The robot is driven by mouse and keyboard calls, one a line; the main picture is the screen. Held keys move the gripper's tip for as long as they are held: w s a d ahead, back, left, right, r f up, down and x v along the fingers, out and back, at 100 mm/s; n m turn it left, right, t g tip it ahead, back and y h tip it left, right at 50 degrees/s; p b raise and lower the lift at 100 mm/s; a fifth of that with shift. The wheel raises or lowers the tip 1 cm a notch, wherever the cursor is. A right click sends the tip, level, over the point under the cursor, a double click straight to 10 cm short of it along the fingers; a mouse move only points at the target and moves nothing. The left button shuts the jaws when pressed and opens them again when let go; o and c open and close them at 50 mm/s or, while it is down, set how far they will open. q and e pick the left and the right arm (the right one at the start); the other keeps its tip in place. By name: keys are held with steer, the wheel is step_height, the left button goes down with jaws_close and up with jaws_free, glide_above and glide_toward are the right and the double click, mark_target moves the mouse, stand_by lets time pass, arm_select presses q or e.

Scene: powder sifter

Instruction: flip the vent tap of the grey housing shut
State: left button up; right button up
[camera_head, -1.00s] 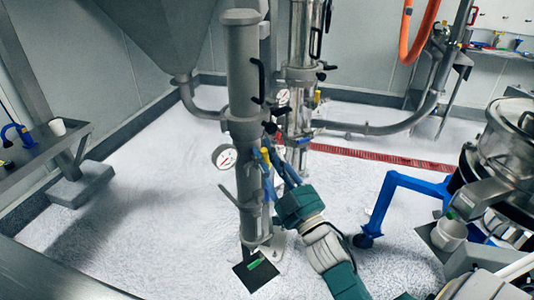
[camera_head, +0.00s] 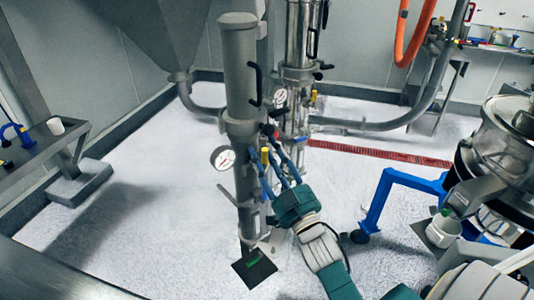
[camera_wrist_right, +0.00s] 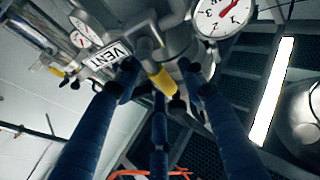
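The grey housing (camera_head: 241,85) is a tall upright column with a round gauge (camera_head: 223,157) on its left side. The vent tap has a yellow handle (camera_head: 264,155). In the right wrist view, the yellow handle (camera_wrist_right: 163,80) points down beside a white VENT label (camera_wrist_right: 108,56). My right gripper (camera_head: 273,158) has blue fingers and reaches up from below right. In the right wrist view, the fingers (camera_wrist_right: 160,85) are spread on both sides of the handle, with a third finger below it. I cannot tell whether any finger touches it. My left gripper is not in view.
A second column (camera_head: 302,45) stands just behind, with a gauge and pipe. A blue-legged frame (camera_head: 378,205) and steel vessel (camera_head: 505,140) stand to the right. A bench (camera_head: 40,150) is at the left. A black plate (camera_head: 254,268) lies near the column's foot.

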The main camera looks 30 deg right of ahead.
steer(key=v, duration=1.2)
stand_by(0.3)
